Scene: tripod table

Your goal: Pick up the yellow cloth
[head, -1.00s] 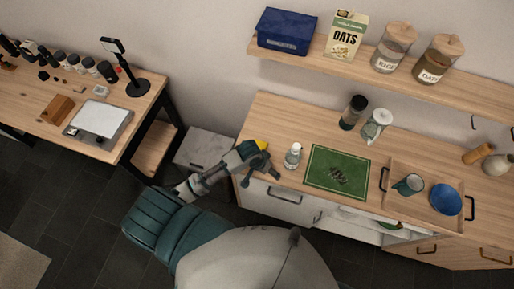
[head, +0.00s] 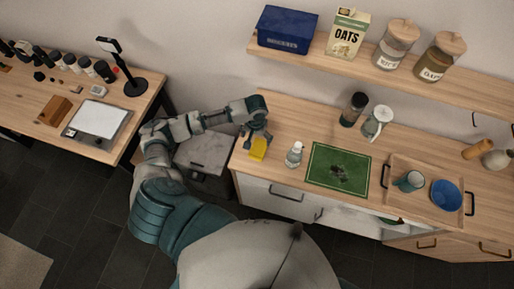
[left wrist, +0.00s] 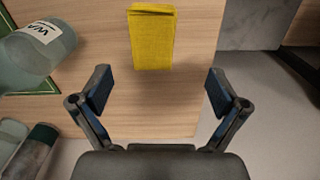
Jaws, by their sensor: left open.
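The yellow cloth (head: 258,149) lies folded on the left end of the wooden counter, near its front edge. In the left wrist view the cloth (left wrist: 153,38) is a flat yellow rectangle, beyond the fingertips and roughly between their lines. My left gripper (head: 256,133) is above the counter, just behind the cloth in the head view. In the left wrist view my left gripper (left wrist: 160,90) is open, with nothing between its fingers and apart from the cloth. My right gripper does not show.
A clear labelled bottle (head: 294,155) stands to the right of the cloth; it shows at the left of the wrist view (left wrist: 38,48). A green mat (head: 322,182), a dark bottle (head: 353,109) and a wooden tray (head: 427,213) are further right. A shelf (head: 380,72) overhangs the back.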

